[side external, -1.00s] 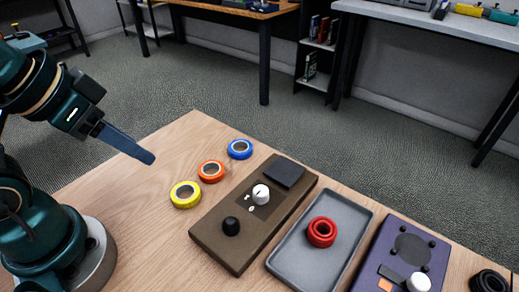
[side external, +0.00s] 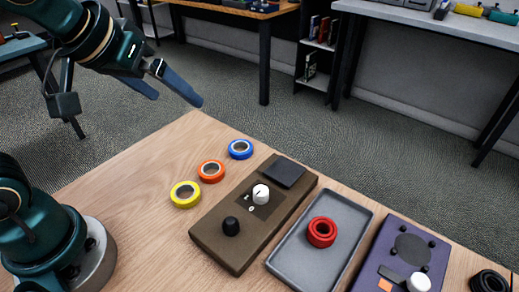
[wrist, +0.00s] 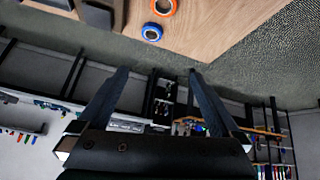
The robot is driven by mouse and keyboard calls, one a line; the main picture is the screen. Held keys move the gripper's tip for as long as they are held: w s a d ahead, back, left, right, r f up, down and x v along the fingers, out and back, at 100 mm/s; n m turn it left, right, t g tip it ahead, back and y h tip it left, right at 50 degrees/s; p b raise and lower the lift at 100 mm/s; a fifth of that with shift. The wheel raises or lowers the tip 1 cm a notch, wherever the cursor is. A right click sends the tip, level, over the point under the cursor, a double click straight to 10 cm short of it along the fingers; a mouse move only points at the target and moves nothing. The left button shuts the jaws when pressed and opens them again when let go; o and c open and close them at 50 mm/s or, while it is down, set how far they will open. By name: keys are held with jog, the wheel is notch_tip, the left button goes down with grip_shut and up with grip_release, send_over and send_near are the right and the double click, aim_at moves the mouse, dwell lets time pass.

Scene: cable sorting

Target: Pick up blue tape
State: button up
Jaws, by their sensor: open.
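The blue tape (side external: 240,149) is a small ring lying flat on the wooden table near its far edge, the farthest of three tape rolls. It also shows in the wrist view (wrist: 152,32), at the top near the table edge. The orange tape (side external: 211,171) lies beside it, and the yellow tape (side external: 185,194) lies nearer. In the wrist view the orange tape (wrist: 163,6) is cut by the top edge. My gripper (side external: 178,96) is open and empty, raised above and to the left of the blue tape. Its two fingers stand wide apart in the wrist view (wrist: 158,75).
A brown box with knobs (side external: 230,235) stands right of the tapes. A grey tray (side external: 290,262) holds a red ring (side external: 321,232). A purple box (side external: 388,245) and a black coil (side external: 489,281) are at the right. The table left of the tapes is clear.

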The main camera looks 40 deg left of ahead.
jog(key=w+f+n, duration=0.1)
jog(key=w+f, duration=0.1)
jog(key=w, duration=0.5)
jog(key=g, duration=0.2)
send_near(238, 144)
notch_tip(238, 144, up, 2)
jog(key=w+d, duration=0.1)
jog(key=shift+g+y, duration=0.3)
jog(key=shift+g, duration=0.1)
jog(key=f, duration=0.4)
jog(key=shift+d, duration=0.35)
jog(key=shift+x, duration=2.6)
jog(key=shift+s, duration=0.15)
jog(key=c, duration=1.4)
